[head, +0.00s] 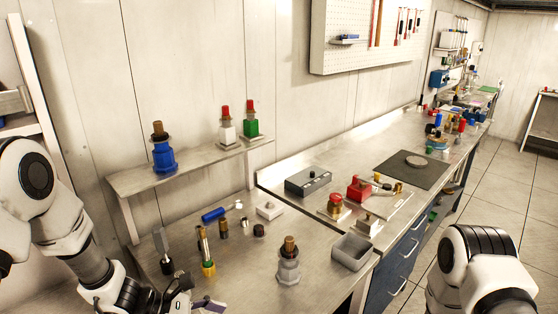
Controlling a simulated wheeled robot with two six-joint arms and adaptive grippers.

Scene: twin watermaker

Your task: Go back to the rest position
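My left arm comes in from the left, and my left gripper (188,296) is at the lower edge of the head view, over the near left part of the metal bench (232,275). Its fingers are small and partly cut off, so I cannot tell whether they are open or shut. A small purple piece (208,304) shows beside the gripper; whether it is held is unclear. Only a white and dark part of my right arm shows at the lower right. My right gripper is outside the view.
Near the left gripper stand a yellow-based tool (207,255) and a dark-handled tool (163,252). A grey bottle-like part (289,262) and a grey bin (351,251) stand farther right. A shelf (190,165) holds blue, white and green parts. Floor at right is free.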

